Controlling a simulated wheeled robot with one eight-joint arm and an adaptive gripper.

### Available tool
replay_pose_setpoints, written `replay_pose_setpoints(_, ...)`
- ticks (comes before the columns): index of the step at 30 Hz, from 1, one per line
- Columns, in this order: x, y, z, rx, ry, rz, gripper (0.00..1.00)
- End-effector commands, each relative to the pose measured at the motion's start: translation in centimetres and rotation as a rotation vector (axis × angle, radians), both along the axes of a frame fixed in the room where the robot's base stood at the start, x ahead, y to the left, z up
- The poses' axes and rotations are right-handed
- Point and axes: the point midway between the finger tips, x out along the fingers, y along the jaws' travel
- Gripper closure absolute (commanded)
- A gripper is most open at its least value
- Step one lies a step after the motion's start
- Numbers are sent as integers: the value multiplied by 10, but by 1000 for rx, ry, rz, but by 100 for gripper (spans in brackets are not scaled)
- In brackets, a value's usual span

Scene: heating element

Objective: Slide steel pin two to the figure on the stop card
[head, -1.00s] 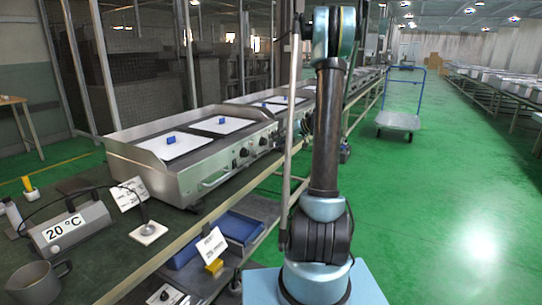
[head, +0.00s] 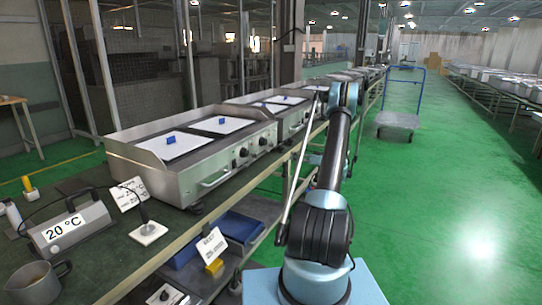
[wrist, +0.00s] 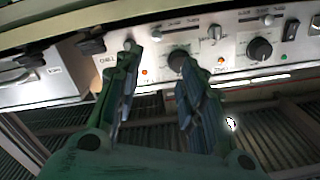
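My gripper (wrist: 155,62) shows in the wrist view with its two green fingers apart and nothing seen between them. Its fingertips are in front of a pale control panel (wrist: 220,70) with dark knobs, lit dots and slots. A small metal pin (wrist: 268,19) sits in an upper slot at the right, and another slider (wrist: 156,33) is near the left fingertip. I cannot tell which is steel pin two. In the head view my gripper is not visible. A white card (head: 130,194) stands on the bench and another (head: 211,245) below; their figures are too small to read.
A box marked 20 °C (head: 68,228), a probe on a white plate (head: 148,233) and a mug (head: 38,284) are on the bench. Steel griddles (head: 190,150) line it. A blue tray (head: 235,227) is below. The green floor at right is clear up to a trolley (head: 398,121).

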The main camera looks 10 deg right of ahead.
Motion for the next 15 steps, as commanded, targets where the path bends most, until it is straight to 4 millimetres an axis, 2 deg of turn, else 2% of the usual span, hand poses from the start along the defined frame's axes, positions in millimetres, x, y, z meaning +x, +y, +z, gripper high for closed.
replay_pose_setpoints(3, 1, -5, -8, 8, -17, -5, 63)
replay_pose_setpoints(7, 5, 0, -9, 11, -23, -5, 63)
replay_pose_setpoints(15, 28, 32, -9, 10, -22, -3, 63)
